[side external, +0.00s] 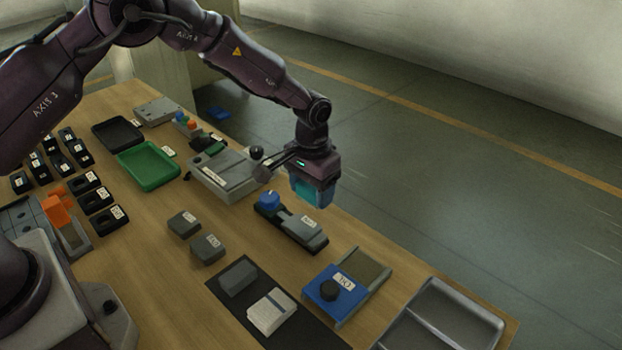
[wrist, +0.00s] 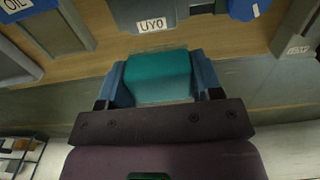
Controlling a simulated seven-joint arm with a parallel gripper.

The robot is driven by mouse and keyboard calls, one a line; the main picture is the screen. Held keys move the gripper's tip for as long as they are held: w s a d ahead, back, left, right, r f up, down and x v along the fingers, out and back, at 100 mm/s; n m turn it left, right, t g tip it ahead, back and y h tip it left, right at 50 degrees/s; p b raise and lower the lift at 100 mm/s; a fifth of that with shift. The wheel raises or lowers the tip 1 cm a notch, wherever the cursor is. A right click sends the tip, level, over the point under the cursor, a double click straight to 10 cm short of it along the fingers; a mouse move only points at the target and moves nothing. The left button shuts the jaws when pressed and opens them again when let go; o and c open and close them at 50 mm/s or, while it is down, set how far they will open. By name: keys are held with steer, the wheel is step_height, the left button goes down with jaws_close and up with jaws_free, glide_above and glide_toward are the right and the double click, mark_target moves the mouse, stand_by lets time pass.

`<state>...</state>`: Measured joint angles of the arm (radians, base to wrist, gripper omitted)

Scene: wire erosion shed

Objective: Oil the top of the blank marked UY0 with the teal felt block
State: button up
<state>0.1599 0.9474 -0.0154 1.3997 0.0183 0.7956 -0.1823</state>
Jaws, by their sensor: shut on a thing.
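My gripper (side external: 313,184) is shut on the teal felt block (side external: 308,192), held in the air beyond the far side of the blue-knobbed dark fixture (side external: 318,243). In the wrist view the teal block (wrist: 158,78) sits between the blue fingers. The grey blank marked UY0 (wrist: 148,8) is at the top of the wrist view, apart from the block. In the side view a grey labelled blank (side external: 292,219) lies in the fixture, apparently this one, though its label is too small to read. The top of the blank shows no clear sign of oil.
A blue oil unit (side external: 322,293) stands to the right of the fixture. A grey tray (side external: 440,318) is at the right corner. Loose grey blanks (side external: 181,220) lie left of the fixture. A grey labelled device (side external: 228,170) and green tray (side external: 150,166) are farther back.

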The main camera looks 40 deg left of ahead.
mark_target(309, 218)
steer(key=shift+f, duration=1.6)
steer(key=shift+s+f, duration=0.35)
steer(key=shift+f, duration=0.4)
steer(key=shift+s, duration=2.8)
steer(key=shift+w, duration=3.15)
steer(key=shift+d, duration=0.75)
steer(key=shift+s, duration=3.15)
steer(key=shift+w+a+r, duration=0.1)
steer(key=shift+w, duration=3.1)
steer(key=shift+s+r, duration=0.1)
steer(key=shift+r, duration=3.85)
